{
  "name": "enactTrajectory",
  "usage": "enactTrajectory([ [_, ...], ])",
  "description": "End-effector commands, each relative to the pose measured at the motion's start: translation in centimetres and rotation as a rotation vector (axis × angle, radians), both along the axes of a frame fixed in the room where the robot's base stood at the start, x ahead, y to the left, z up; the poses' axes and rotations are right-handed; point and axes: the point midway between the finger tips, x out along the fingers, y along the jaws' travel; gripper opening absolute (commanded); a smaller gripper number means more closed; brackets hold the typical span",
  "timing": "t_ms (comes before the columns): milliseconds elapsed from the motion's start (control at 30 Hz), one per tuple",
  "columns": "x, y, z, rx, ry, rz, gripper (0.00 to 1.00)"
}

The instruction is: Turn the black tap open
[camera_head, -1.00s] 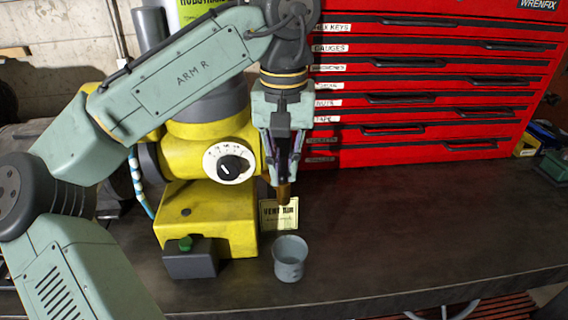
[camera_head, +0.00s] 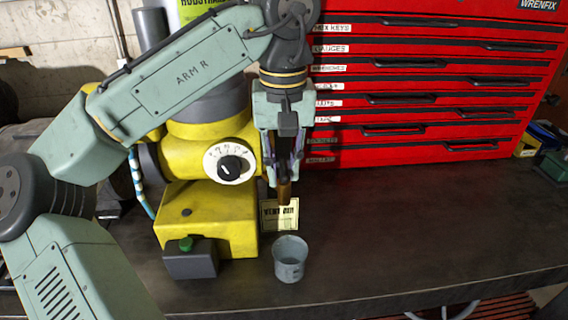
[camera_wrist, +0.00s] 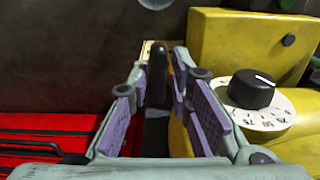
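The black tap handle (camera_wrist: 157,75) stands between my gripper's fingers in the wrist view, with narrow gaps to the purple pads on either side. My gripper (camera_wrist: 162,85) is open around it; contact at the far tips is hard to make out. In the head view my gripper (camera_head: 282,160) points down at the tap, just right of the yellow machine (camera_head: 215,215). The brass spout (camera_head: 283,192) shows below the fingers. The fingers partly hide the black handle there.
A grey cup (camera_head: 290,262) stands on the dark bench below the spout. A paper tag (camera_head: 279,214) is behind the spout. A white dial with a black knob (camera_head: 231,167) is close on the left. The red tool chest (camera_head: 430,90) stands behind; bench to the right is clear.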

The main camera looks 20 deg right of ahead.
Motion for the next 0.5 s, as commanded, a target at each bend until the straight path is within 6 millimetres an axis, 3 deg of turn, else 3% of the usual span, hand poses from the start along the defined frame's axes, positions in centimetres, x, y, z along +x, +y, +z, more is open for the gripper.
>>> enactTrajectory([
  [167, -0.06, -0.02, -0.07, 0.001, 0.002, -0.002, 0.32],
  [500, -0.07, -0.03, 0.34, 0.002, 0.002, -0.002, 0.32],
])
